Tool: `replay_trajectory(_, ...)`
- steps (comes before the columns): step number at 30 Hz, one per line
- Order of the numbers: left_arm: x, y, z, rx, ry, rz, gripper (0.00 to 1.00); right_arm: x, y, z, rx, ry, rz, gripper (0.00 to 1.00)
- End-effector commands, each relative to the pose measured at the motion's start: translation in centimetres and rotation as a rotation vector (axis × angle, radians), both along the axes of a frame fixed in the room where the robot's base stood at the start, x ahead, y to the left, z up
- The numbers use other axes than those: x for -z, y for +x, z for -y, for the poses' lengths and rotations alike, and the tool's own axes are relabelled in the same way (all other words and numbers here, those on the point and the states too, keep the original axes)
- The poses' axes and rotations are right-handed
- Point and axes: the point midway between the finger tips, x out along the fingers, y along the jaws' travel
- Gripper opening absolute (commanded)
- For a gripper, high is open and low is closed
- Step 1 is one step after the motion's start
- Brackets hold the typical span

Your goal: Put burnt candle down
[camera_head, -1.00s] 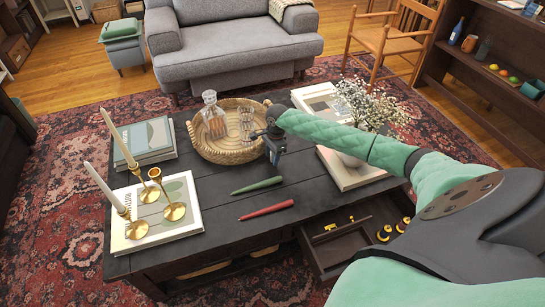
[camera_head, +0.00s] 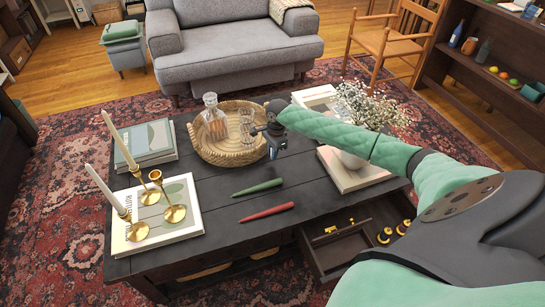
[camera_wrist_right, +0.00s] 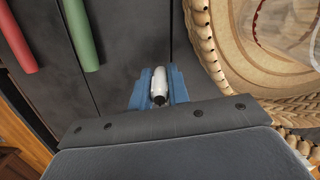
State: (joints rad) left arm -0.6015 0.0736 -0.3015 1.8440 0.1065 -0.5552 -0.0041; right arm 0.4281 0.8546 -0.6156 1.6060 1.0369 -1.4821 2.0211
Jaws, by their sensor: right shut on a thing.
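My right gripper (camera_head: 275,149) is over the dark coffee table (camera_head: 225,222), beside the near right rim of the woven tray. In the right wrist view its blue fingers (camera_wrist_right: 158,95) are shut on a short white burnt candle (camera_wrist_right: 159,82) with a dark end. The candle is hard to make out in the head view. I cannot tell how far it is above the table. A green taper (camera_head: 258,187) and a red taper (camera_head: 267,211) lie on the tabletop in front of the gripper. My left gripper is not in view.
The woven tray (camera_head: 212,151) holds a decanter (camera_head: 214,118) and glasses. Brass candlesticks (camera_head: 138,229) stand on a book at the left, two with pale tapers. A flower vase (camera_head: 352,158) stands on books at the right. A drawer (camera_head: 345,243) is open at the front.

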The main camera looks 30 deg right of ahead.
Motion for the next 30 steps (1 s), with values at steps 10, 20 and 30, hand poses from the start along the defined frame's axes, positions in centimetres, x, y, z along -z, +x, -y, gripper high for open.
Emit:
replay_trajectory(10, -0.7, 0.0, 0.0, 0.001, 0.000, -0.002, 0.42, -4.4, -5.0, 3.0, 0.000, -0.003, -0.002, 0.00)
replay_trajectory(20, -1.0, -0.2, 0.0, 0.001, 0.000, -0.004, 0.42, -7.2, -9.1, 5.3, 0.000, -0.002, 0.000, 0.00)
replay_trajectory(30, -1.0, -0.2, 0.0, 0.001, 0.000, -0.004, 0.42, -8.0, -10.1, 5.8, 0.000, 0.000, 0.001, 0.00)
